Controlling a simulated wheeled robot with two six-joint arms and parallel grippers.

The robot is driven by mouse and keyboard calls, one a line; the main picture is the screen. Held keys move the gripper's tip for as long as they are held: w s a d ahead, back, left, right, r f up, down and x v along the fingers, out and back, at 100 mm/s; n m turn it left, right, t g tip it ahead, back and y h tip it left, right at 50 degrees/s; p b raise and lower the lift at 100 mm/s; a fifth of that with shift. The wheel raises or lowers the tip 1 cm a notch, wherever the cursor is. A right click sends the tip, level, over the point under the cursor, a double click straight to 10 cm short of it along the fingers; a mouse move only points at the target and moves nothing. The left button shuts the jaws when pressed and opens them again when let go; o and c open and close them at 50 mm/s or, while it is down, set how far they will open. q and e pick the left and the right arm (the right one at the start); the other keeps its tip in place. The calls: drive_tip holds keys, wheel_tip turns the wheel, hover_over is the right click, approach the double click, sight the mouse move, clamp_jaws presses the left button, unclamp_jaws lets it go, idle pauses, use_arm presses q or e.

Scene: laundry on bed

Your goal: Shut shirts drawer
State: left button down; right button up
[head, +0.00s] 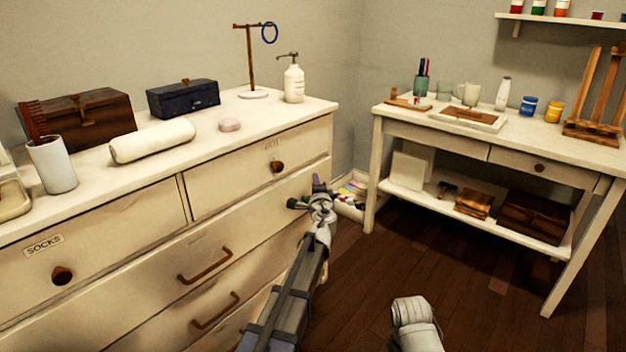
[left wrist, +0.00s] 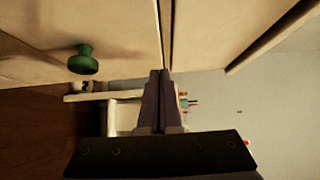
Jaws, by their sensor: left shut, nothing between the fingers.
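The cream dresser (head: 160,215) stands at the left in the head view. Its top row has a drawer labelled SOCKS (head: 110,240) with a round knob and a right drawer (head: 235,183) with a brown knob (head: 277,167) and a label too small to read. Wide drawers (head: 240,245) with bar handles are below. I cannot tell which is the shirts drawer; the fronts look nearly flush. My left gripper (head: 318,184) is shut and empty, by the dresser's right front end. In the left wrist view its fingers (left wrist: 160,74) point at pale panels with a dark gap, beside a green-looking knob (left wrist: 84,60).
Boxes, a rolled towel (head: 152,140), a pump bottle (head: 293,82) and a stand sit on the dresser. A white desk (head: 385,130) with art supplies stands at the right, and a low tray (head: 350,205) lies between them. The dark floor (head: 470,290) in front is clear.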

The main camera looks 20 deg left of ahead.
use_arm(q)
drive_tip(key=d+v, duration=0.1)
drive_tip(key=v, duration=1)
drive_tip(key=b, duration=0.1)
approach(298, 179)
drive_tip(key=x, duration=0.2)
drive_tip(key=d+x, duration=0.1)
drive_tip(key=x, duration=0.2)
drive_tip(key=shift+w, duration=0.25)
drive_tip(key=shift+w+a, duration=0.2)
drive_tip(key=shift+a, duration=0.4)
